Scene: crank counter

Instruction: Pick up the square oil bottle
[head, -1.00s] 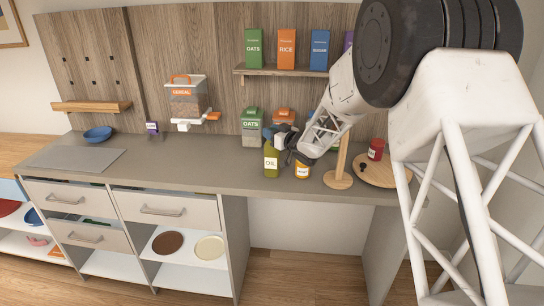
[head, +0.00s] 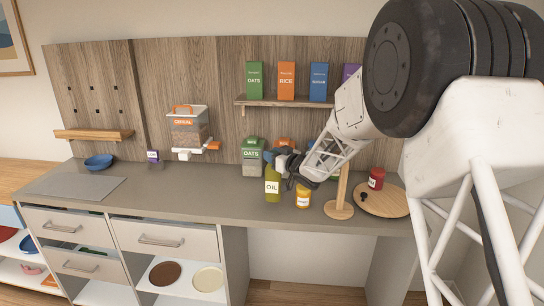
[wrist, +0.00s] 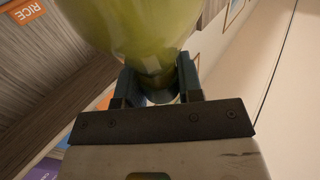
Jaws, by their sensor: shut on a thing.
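The oil bottle (head: 272,187) is olive green with a white OIL label and stands upright at the front of the grey counter, as far as the head view shows. My gripper (head: 273,158) reaches it from the right and is shut on its upper part. In the wrist view the green bottle (wrist: 135,28) fills the top middle, and the two dark fingers of my gripper (wrist: 158,85) sit on either side of its narrower part. I cannot tell if the bottle's base touches the counter.
A green-lidded oats container (head: 252,160) is close behind. A wooden stand (head: 338,210) and a round board with a red jar (head: 376,178) are farther right. The counter left of the bottle (head: 190,190) is clear.

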